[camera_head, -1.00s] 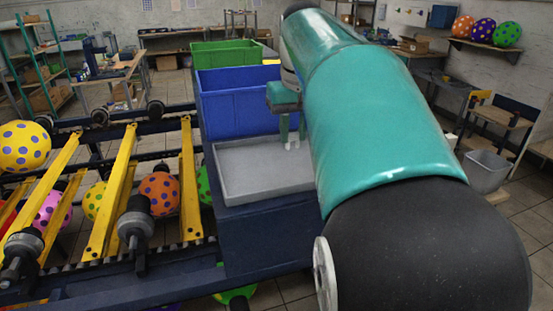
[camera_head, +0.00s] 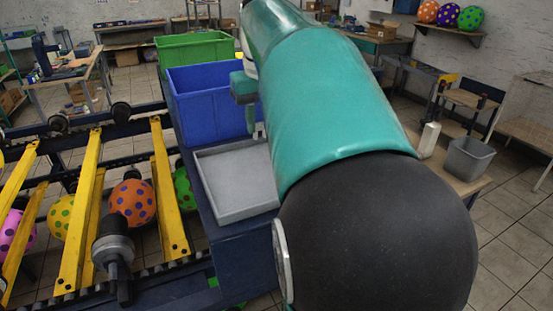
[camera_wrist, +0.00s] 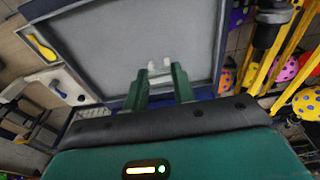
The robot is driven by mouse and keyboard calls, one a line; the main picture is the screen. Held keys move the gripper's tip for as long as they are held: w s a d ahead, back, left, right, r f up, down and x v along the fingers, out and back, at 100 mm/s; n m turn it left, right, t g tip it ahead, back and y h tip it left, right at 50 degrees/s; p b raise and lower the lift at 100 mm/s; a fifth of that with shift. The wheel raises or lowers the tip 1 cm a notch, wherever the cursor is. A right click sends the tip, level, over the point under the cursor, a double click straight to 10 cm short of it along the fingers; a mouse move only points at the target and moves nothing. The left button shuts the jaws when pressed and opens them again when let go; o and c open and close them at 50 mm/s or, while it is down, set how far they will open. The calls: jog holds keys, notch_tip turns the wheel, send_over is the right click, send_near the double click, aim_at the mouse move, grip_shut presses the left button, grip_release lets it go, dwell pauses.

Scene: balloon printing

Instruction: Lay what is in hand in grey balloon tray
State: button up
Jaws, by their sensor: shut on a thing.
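The grey tray (camera_head: 236,211) sits on a dark blue stand, in front of the blue bin. It looks empty and also fills the top of the wrist view (camera_wrist: 120,40). My gripper (camera_head: 258,132) points down near the tray's back right edge. In the wrist view my gripper (camera_wrist: 159,68) shows two green fingers close together with the tray behind them. It is shut on a small pale thing (camera_wrist: 160,70) at the fingertips. The thing's shape is too small to tell. My arm hides the tray's right side in the head view.
The blue bin (camera_head: 208,108) and green bin (camera_head: 195,51) stand in a row behind the tray. Left is a rack with yellow rails (camera_head: 83,212) and spotted balloons (camera_head: 132,203). Right, a grey bucket (camera_head: 470,158) and white bottle (camera_head: 429,139) stand on a table.

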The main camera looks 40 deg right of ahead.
jog(key=d+f, duration=0.2)
jog(key=d, duration=0.2)
jog(key=d+f, duration=0.3)
jog(key=d, duration=0.1)
jog(key=d+f, duration=0.3)
jog(key=d, duration=0.1)
jog(key=shift+w+d+f, duration=0.1)
jog(key=shift+w, duration=0.2)
jog(key=shift+w+d+f, duration=0.15)
jog(key=shift+d+f, duration=0.2)
jog(key=shift+f, duration=0.15)
jog(key=shift+d+f, duration=0.15)
jog(key=shift+f, duration=0.75)
jog(key=shift+d+f, duration=0.1)
jog(key=shift+f, duration=0.8)
jog(key=o, duration=0.9)
jog(key=shift+f, duration=0.1)
jog(key=shift+c, duration=0.2)
